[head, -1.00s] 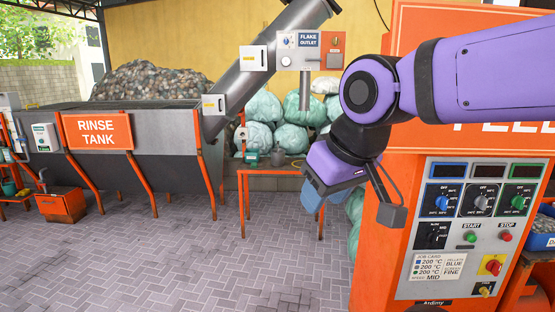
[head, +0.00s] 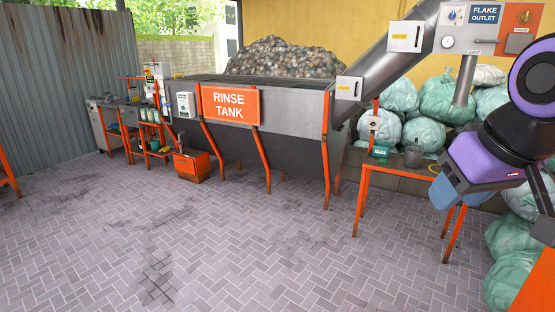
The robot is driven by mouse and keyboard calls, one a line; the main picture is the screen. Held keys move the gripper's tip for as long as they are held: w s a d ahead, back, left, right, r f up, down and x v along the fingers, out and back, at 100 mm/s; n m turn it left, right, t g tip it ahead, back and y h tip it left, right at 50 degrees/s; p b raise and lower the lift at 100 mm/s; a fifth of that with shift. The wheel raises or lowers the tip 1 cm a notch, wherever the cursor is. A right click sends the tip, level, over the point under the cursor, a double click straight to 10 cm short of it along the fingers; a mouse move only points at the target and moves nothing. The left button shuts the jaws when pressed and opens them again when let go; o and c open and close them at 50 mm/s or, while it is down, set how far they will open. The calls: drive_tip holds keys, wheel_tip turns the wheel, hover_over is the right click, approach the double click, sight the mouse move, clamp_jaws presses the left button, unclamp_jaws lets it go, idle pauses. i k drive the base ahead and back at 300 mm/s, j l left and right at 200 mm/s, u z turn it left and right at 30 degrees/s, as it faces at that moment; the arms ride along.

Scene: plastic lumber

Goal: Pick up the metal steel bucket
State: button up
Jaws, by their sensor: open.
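A small grey metal bucket (head: 413,156) stands upright on an orange-legged table (head: 388,168) in front of the green-white sacks, right of centre in the head view. My gripper (head: 494,212) is at the right edge, in front of and to the right of the bucket in the picture. It is open, and I see nothing between its fingers. The bucket is apart from it and fully in view; the right part of the table is hidden behind the gripper.
A green item (head: 380,152) and a yellow ring (head: 433,168) lie near the bucket. The rinse tank (head: 290,135) with orange legs stands left of the table. Full sacks (head: 445,100) are piled behind. The paved floor (head: 230,240) in front is clear.

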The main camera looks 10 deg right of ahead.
sight(413, 155)
drive_tip(key=i+z, duration=0.15)
drive_tip(key=i, duration=0.4)
drive_tip(key=i+z, duration=0.15)
drive_tip(key=i, duration=0.35)
drive_tip(key=i+j+z, duration=0.15)
drive_tip(key=i, duration=0.4)
drive_tip(key=i+j+z, duration=0.15)
drive_tip(key=i, duration=0.35)
drive_tip(key=i+l+z, duration=0.1)
drive_tip(key=i+z, duration=0.15)
drive_tip(key=i, duration=0.25)
drive_tip(key=i+z, duration=0.25)
drive_tip(key=i, duration=0.25)
drive_tip(key=i+j+z, duration=0.1)
drive_tip(key=i+z, duration=0.15)
drive_tip(key=i, duration=0.25)
drive_tip(key=i+j+z, duration=0.25)
drive_tip(key=i, duration=0.25)
drive_tip(key=i+j+z, duration=0.25)
drive_tip(key=i, duration=0.25)
